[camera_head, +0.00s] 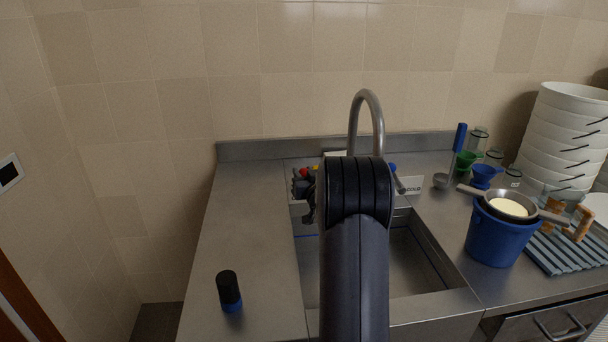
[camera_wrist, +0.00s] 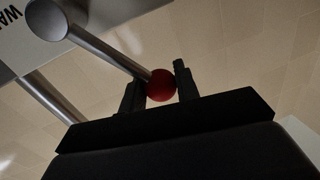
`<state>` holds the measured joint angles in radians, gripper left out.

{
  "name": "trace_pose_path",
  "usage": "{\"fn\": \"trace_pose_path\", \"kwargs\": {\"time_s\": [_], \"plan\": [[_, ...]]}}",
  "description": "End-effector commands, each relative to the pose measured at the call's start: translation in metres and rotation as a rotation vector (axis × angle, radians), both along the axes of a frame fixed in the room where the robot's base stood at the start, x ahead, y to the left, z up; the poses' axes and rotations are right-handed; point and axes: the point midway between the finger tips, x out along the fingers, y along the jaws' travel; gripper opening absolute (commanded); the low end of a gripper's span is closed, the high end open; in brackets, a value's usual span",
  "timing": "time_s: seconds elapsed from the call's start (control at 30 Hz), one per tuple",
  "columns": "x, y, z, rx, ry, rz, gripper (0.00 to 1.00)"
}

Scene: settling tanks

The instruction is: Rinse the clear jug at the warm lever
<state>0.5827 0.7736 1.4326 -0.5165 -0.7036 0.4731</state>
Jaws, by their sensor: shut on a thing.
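My gripper (camera_wrist: 160,88) is shut on the red ball knob (camera_wrist: 162,85) at the end of a metal lever (camera_wrist: 108,52). A plate beside the lever shows the letters "WA" in the wrist view. In the head view the red knob (camera_head: 304,172) shows left of my arm, behind the sink (camera_head: 425,265), with dark gripper parts around it. The curved tap (camera_head: 378,125) rises behind my arm, which hides its base and part of the basin. Several clear vessels (camera_head: 478,142) stand at the back right; I cannot tell whether one is the jug.
A cold lever (camera_head: 398,182) with a blue knob stands right of the tap. A dark bottle (camera_head: 229,290) stands on the mostly clear left counter.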

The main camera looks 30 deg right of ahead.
Motion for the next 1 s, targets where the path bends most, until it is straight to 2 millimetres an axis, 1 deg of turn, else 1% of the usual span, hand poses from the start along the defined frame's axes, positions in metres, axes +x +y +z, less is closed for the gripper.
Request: {"fn": "trace_pose_path", "kwargs": {"time_s": [0.4, 0.7, 0.73, 0.9, 0.97, 1.0], "plan": [[-0.007, -0.016, 0.008, 0.168, -0.083, 0.001, 0.00], [-0.007, -0.016, 0.009, 0.180, -0.088, 0.000, 0.00], [-0.007, -0.016, 0.009, 0.180, -0.088, 0.000, 0.31], [-0.007, -0.016, 0.009, 0.180, -0.088, 0.000, 0.45], [-0.007, -0.016, 0.008, 0.180, -0.087, 0.001, 0.50], [-0.007, -0.016, 0.008, 0.179, -0.087, 0.001, 0.51]]}}
